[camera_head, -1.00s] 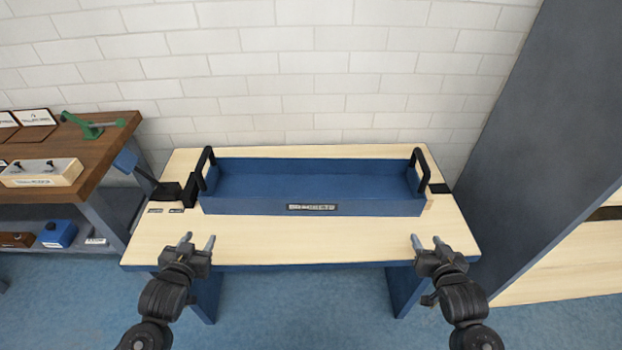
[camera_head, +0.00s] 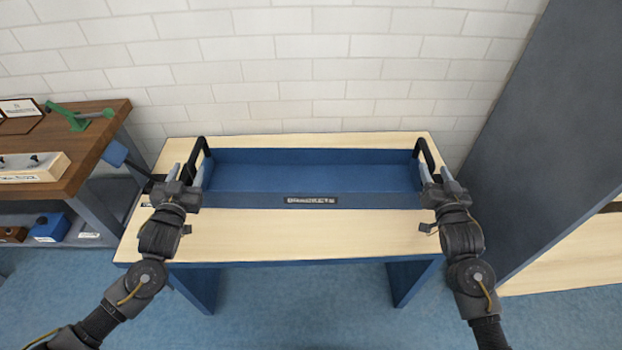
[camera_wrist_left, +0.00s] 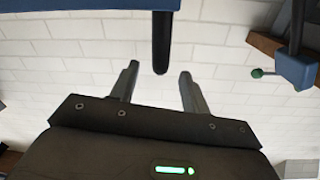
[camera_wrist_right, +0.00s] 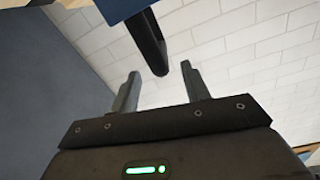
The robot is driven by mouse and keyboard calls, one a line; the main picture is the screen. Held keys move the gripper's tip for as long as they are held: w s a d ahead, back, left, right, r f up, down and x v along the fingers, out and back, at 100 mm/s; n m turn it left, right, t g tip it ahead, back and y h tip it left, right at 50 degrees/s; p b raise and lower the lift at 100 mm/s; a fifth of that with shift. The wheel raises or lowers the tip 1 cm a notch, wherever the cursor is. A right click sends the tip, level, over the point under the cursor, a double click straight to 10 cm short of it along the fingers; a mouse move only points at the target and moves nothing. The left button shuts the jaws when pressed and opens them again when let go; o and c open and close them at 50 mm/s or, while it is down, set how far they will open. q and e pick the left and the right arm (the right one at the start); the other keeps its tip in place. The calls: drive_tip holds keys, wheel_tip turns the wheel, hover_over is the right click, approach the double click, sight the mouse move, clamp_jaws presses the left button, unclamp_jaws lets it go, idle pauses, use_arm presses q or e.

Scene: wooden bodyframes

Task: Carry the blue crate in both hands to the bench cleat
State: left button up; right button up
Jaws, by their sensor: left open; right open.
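The long blue crate (camera_head: 310,180) sits on the pale wooden bench top (camera_head: 310,224), with a "BRACKETS" label on its front. It looks empty and has a black handle at each end. My left gripper (camera_head: 184,174) is open at the left handle (camera_head: 201,150); in the left wrist view this handle (camera_wrist_left: 161,45) hangs in line with the gap between the fingers (camera_wrist_left: 158,85). My right gripper (camera_head: 437,177) is open at the right handle (camera_head: 424,152); in the right wrist view the handle (camera_wrist_right: 150,45) reaches toward the gap between the fingers (camera_wrist_right: 160,85). I see no bench cleat that I can tell for sure.
A brown wooden bench (camera_head: 75,158) with a green tool (camera_head: 80,116) stands at the left, with a blue box (camera_head: 50,227) on its lower shelf. A tall grey panel (camera_head: 535,150) rises close on the right. A white brick wall (camera_head: 310,70) is behind the crate.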

sight(194, 152)
use_arm(q)
drive_tip(key=w, duration=0.7)
use_arm(e)
drive_tip(key=w, duration=0.7)
use_arm(q)
drive_tip(key=shift+s, duration=0.1)
clamp_jaws()
use_arm(e)
clamp_jaws()
use_arm(q)
drive_tip(key=shift+d, duration=0.1)
drive_tip(key=shift+r, duration=0.1)
use_arm(e)
drive_tip(key=shift+d, duration=0.1)
